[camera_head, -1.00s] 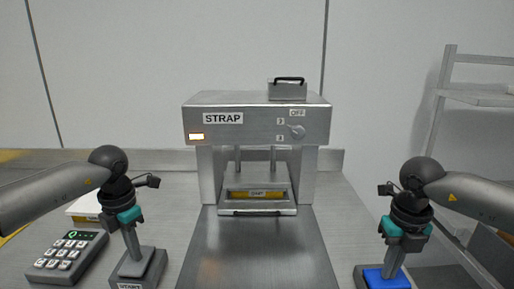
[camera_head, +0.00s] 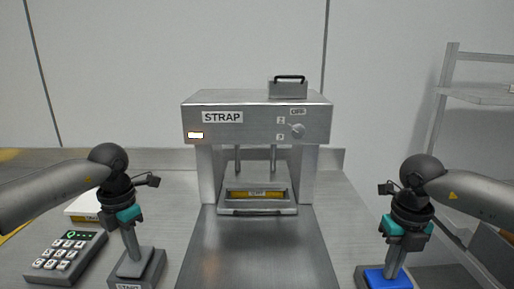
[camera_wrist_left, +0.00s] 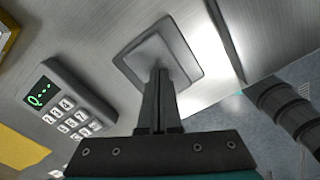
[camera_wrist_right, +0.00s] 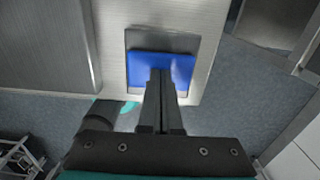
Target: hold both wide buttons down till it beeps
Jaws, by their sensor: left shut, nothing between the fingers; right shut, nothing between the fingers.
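The left wide button (camera_head: 134,264) is grey on a grey base, with a partly cut-off label on its front. My left gripper (camera_head: 138,258) is shut and empty, its tips down on the button's top; the left wrist view shows the tips against the grey plate (camera_wrist_left: 160,52). The right wide button (camera_head: 376,280) is blue on a grey base. My right gripper (camera_head: 390,275) is shut and empty, its tips at the blue top, which also shows in the right wrist view (camera_wrist_right: 140,65). How far either button is pressed I cannot tell.
A steel press (camera_head: 256,122) marked STRAP stands between the arms, with a lit indicator, a knob (camera_head: 297,130) and a strip in its opening. A keypad (camera_head: 66,256) with a green display lies left of the grey button. A shelf rack (camera_head: 480,95) stands at right.

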